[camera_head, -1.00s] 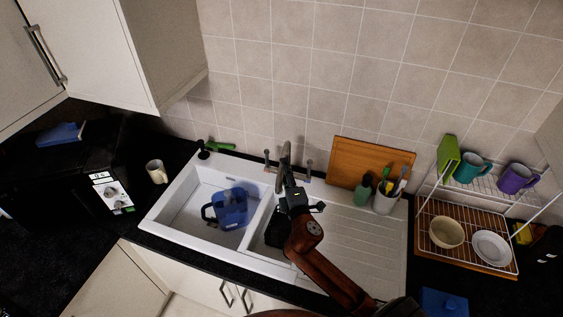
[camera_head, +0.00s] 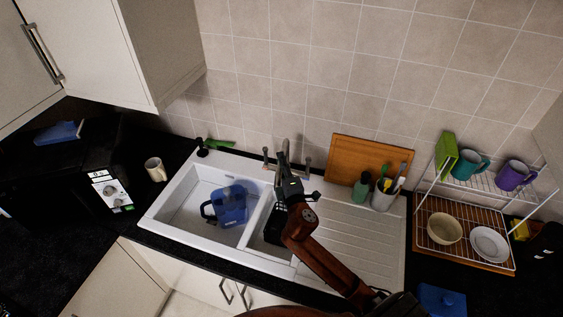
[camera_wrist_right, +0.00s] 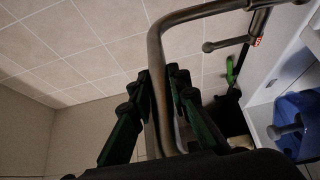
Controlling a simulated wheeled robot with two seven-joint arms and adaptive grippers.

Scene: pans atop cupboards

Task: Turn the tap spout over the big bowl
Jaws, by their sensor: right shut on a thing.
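The metal tap (camera_head: 285,146) stands at the back of the white sink, between two handles. Its curved spout also shows in the right wrist view (camera_wrist_right: 156,62). My right gripper (camera_head: 281,166) is shut on the spout, with the dark fingers on both sides of it in the right wrist view (camera_wrist_right: 163,92). The spout's end is hidden by the gripper, near the divider between the basins. The big bowl (camera_head: 180,205) is the left basin and holds a blue jug (camera_head: 232,205). The small basin is partly hidden under my right arm. My left gripper is not in view.
A green-handled item (camera_head: 218,143) lies behind the big bowl. A beige mug (camera_head: 155,169) stands to its left. A wooden board (camera_head: 350,158), a green bottle (camera_head: 361,188) and a utensil pot (camera_head: 383,198) stand right of the tap. The drainboard (camera_head: 350,225) is bare apart from my arm.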

